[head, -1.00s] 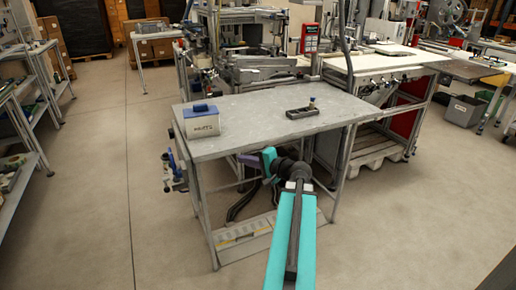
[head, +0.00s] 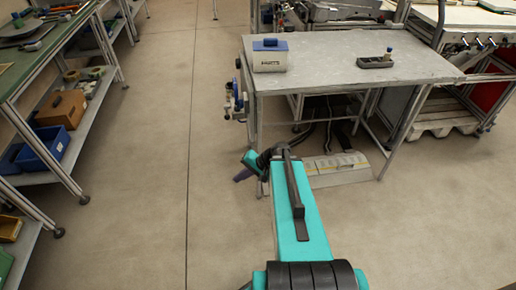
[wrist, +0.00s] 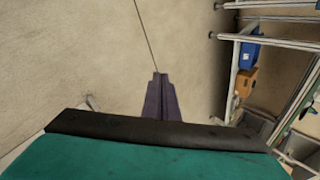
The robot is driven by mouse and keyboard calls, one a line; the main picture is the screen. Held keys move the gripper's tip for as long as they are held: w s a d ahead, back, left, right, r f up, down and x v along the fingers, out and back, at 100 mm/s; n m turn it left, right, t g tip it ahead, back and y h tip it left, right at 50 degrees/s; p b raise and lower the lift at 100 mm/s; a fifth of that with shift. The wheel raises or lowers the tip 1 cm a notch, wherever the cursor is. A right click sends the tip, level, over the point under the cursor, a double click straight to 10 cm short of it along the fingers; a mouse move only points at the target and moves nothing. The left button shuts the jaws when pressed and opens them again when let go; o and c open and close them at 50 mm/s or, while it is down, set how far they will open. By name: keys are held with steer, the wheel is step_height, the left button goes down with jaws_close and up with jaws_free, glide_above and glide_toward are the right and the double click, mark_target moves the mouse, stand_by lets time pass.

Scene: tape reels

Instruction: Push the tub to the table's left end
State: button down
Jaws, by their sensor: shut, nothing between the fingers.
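The tub is most likely the white box with a blue lid (head: 270,61), standing upright on the grey table (head: 330,68) near its left end, at the back in the head view. My gripper (head: 240,178) is low in front of the table's left front leg, below the table top and well apart from the tub. Its purple fingers also show in the wrist view (wrist: 160,80), shut together with nothing between them. The wrist view shows neither the tub nor the table top.
A dark tray with a small upright part (head: 376,61) lies right of the tub. Blue fittings (head: 237,100) hang at the table's left side. A shelf rack with a blue bin (head: 42,150) stands at the left. Open floor (head: 150,130) lies between rack and table.

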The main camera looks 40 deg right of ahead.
steer(key=s+a+f+n+g+h+p, duration=0.1)
steer(key=s+a+f+n+g+p, duration=0.1)
steer(key=s+a+f+n+g, duration=0.45)
steer(key=s+a+f+n+g+h+p, duration=0.1)
steer(key=s+a+f+g, duration=0.2)
steer(key=s+a+f, duration=0.6)
steer(key=s+a+n+g+h+p, duration=0.1)
steer(key=s+a+n+g+h, duration=0.1)
steer(key=s, duration=0.9)
steer(key=shift+s+a+f+n+h, duration=0.2)
steer(key=shift+a+n+h, duration=0.3)
steer(key=shift+n+h, duration=0.25)
steer(key=shift+w, duration=0.1)
